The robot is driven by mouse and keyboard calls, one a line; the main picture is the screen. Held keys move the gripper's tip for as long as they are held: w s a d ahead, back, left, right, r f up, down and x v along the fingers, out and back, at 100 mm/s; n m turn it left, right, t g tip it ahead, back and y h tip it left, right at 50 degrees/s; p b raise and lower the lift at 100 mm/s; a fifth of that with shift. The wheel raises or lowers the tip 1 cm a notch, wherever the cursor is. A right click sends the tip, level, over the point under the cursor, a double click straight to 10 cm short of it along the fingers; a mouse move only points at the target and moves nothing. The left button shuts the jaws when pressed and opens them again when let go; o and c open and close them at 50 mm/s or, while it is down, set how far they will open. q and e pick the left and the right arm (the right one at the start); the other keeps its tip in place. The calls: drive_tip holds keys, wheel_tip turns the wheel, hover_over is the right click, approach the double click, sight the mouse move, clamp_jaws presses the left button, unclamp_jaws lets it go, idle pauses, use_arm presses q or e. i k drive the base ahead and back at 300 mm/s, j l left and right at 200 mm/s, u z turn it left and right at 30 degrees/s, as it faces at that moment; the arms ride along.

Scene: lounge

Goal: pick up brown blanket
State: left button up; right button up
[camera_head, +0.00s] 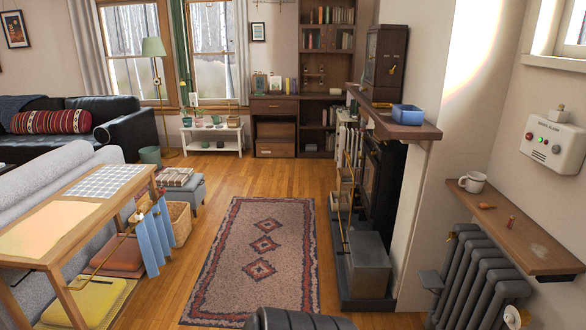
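I cannot pick out a brown blanket for certain. A folded, brownish patterned cloth or stack (175,177) lies on a grey ottoman (190,194) at left of centre, and I cannot tell whether it is a blanket. A flat reddish-brown cushion-like item (113,255) lies on the low shelf of the wooden console table (118,202). A blue cloth (154,243) hangs from a brass rail at the table's end. Neither of my grippers is in view.
A patterned rug (258,262) lies on the wooden floor, with clear room along it. A wicker basket (179,222) stands beside the console table. At right are a grey metal box (368,264) by the fireplace, a radiator (478,278) and a wooden shelf (535,250) with a mug (473,182).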

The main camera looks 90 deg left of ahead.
sight(170, 177)
drive_tip(key=u, duration=3.65)
drive_tip(key=i+l+z, duration=0.1)
drive_tip(key=i+z, duration=0.2)
drive_tip(key=i, duration=0.75)
drive_tip(key=i+j+z, duration=0.15)
drive_tip(key=i+z, duration=0.15)
drive_tip(key=i, duration=1.9)
drive_tip(key=i+l+u, duration=0.1)
drive_tip(key=i, duration=1.1)
drive_tip(key=i+l, duration=0.1)
drive_tip(key=i, duration=1.05)
drive_tip(key=i+j+u, duration=0.1)
drive_tip(key=i+u, duration=0.15)
drive_tip(key=u, duration=0.15)
drive_tip(key=i+u, duration=0.25)
drive_tip(key=u, duration=0.15)
drive_tip(key=i+u, duration=0.25)
drive_tip(key=u, duration=0.15)
drive_tip(key=i+l+u, duration=0.1)
drive_tip(key=i+u, duration=0.25)
drive_tip(key=i+j, duration=0.15)
drive_tip(key=i, duration=0.15)
